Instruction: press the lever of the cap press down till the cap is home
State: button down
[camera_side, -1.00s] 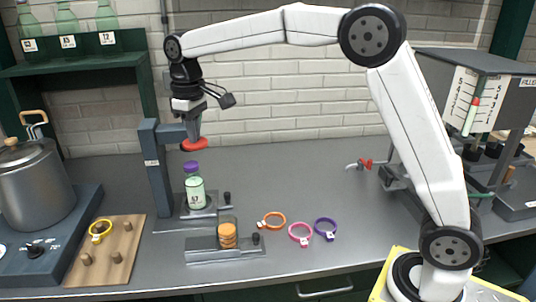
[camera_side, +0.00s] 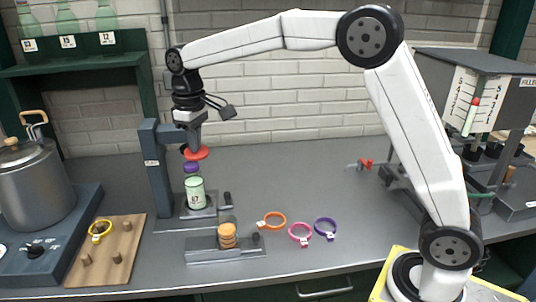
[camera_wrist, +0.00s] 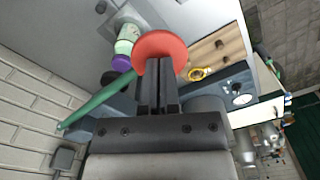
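The cap press has a dark column (camera_side: 158,175) on the bench at left. The red round pad of its lever (camera_side: 196,153) lies right under my gripper (camera_side: 196,144). In the wrist view the pad (camera_wrist: 160,46) is at the fingertips (camera_wrist: 159,62), which are together and seem to touch it; a green bar (camera_wrist: 95,102) runs beside it. A pale green bottle (camera_side: 195,194) stands upright in the press, with a purple cap (camera_side: 191,168) on top below the pad. Cap and bottle also show in the wrist view (camera_wrist: 121,63). Whether the cap is seated is unclear.
A wooden peg board (camera_side: 108,262) with a yellow ring and a pot (camera_side: 32,185) stand at left. A small fixture (camera_side: 225,252) with an orange stack is in front. Orange, pink and purple rings (camera_side: 325,228) lie to the right. The back middle bench is clear.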

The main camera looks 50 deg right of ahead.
aim_at(197, 156)
jog(key=shift+f, duration=1.3)
jog(key=shift+w+d+f, duration=0.1)
jog(key=shift+f, duration=0.65)
jog(key=shift+w+d+f, duration=0.1)
jog(key=shift+f, duration=0.6)
dwell(0.4)
